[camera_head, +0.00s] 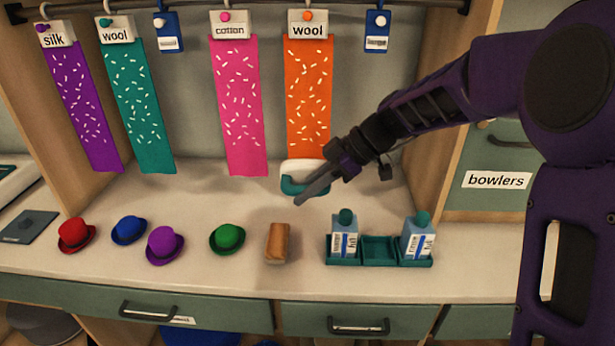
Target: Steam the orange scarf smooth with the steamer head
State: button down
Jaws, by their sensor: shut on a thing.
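The orange scarf (308,100) hangs from the rail under a tag reading "wool". It is dotted with several small white marks along its length. My gripper (312,184) is shut on the steamer head (289,184), a teal and white piece. The steamer head is at the scarf's lower end in the picture. I cannot tell whether it touches the cloth. The scarf's bottom edge is partly hidden behind the steamer head and my gripper.
Purple (80,105), teal (137,105) and pink (238,105) scarves hang to the left. Several small hats (164,245), a brown block (278,243) and a teal tray (380,250) with two bottles stand on the counter. A drawer labelled "bowlers" (495,180) is at right.

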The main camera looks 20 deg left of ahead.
jog(key=shift+w+a+r+p, duration=0.75)
jog(key=shift+w+a+p, duration=0.5)
jog(key=shift+w+p, duration=2.35)
notch_tip(320, 180, up, 19)
jog(key=p, duration=0.2)
jog(key=shift+w, duration=0.25)
dwell(0.8)
jog(key=shift+s, duration=0.1)
dwell(1.4)
jog(key=s+d+b, duration=0.3)
jog(key=s+b, duration=0.8)
jog(key=s, duration=0.3)
jog(key=shift+s+d+b, duration=0.25)
jog(key=shift+d+b, duration=0.05)
